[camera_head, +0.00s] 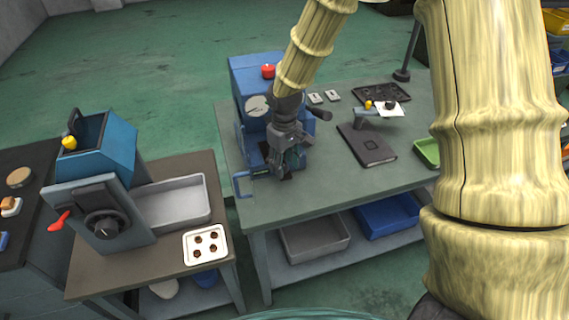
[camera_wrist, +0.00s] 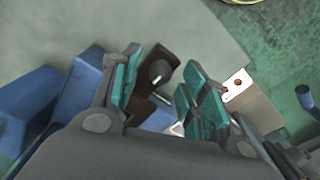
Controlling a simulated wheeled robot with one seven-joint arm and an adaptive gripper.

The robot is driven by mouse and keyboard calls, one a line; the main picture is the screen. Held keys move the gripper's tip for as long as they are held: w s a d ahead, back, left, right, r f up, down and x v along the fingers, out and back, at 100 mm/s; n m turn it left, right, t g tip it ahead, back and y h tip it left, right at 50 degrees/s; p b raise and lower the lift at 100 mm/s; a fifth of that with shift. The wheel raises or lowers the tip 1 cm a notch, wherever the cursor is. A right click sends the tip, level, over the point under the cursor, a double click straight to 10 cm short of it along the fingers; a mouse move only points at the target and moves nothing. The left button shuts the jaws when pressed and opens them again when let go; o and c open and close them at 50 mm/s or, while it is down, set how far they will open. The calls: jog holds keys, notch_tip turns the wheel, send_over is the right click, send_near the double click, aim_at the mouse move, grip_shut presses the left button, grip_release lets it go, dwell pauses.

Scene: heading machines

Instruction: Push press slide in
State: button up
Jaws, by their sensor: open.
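The blue press (camera_head: 253,76) stands at the left of the green-grey bench, with a red button on top. My gripper (camera_head: 284,168) points down in front of it and hides much of its lower front. In the wrist view, the dark press slide (camera_wrist: 148,53) with a round knob (camera_wrist: 158,70) sticks out between the teal finger pads of my gripper (camera_wrist: 164,82). The fingers stand apart on either side of it. I cannot tell whether either finger touches the slide. Blue parts of the press (camera_wrist: 27,92) show at the left of the wrist view.
A blue bent handle (camera_head: 241,184) stands at the bench's left edge. A second blue machine (camera_head: 103,150) stands on the left table. A pale block with a hole (camera_wrist: 249,98) is right of my fingers.

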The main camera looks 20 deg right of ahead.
notch_tip(320, 180, up, 11)
jog(key=shift+r, duration=0.2)
dwell(0.3)
